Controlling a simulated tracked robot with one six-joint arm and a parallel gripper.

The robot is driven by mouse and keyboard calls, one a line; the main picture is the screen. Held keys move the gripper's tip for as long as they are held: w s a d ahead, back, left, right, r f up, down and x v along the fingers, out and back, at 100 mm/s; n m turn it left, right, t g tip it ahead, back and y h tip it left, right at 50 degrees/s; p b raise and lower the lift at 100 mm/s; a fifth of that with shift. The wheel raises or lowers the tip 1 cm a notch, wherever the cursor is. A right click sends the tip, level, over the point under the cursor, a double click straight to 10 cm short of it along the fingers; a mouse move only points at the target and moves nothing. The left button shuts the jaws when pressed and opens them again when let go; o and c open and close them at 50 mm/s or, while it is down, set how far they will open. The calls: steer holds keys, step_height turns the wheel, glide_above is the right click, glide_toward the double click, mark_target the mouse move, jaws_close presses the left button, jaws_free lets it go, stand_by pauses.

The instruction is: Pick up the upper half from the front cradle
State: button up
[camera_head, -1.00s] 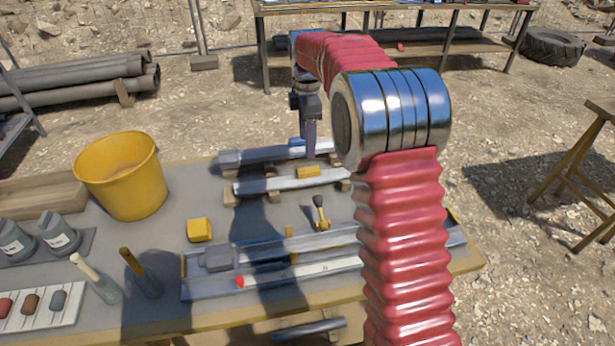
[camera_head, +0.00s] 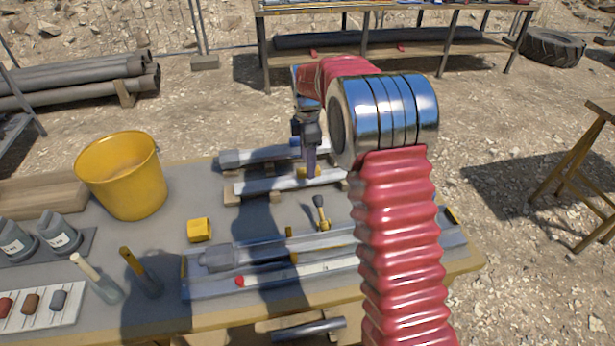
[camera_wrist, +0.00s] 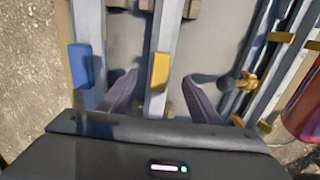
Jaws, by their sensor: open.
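The upper half in the front cradle is a long grey bar (camera_head: 262,183) with a yellow block on it; it also shows in the wrist view (camera_wrist: 165,30). It lies on wooden supports (camera_head: 233,196). In the wrist view the yellow block (camera_wrist: 160,72) sits between my fingers. My gripper (camera_head: 311,172) points down over this bar, right of its middle. In the wrist view my gripper (camera_wrist: 160,80) is open, one finger on each side of the bar, with gaps visible. Its exact height above the bar is hard to tell.
A parallel bar (camera_head: 262,155) with a blue block (camera_wrist: 80,65) lies behind. A yellow bucket (camera_head: 122,175) and yellow cube (camera_head: 199,230) stand to the left.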

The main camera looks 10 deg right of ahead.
mark_target(299, 179)
steer(key=shift+d+f, duration=0.15)
steer(key=shift+f, duration=2.2)
steer(key=shift+c, duration=0.5)
steer(key=shift+w, duration=0.1)
jaws_close()
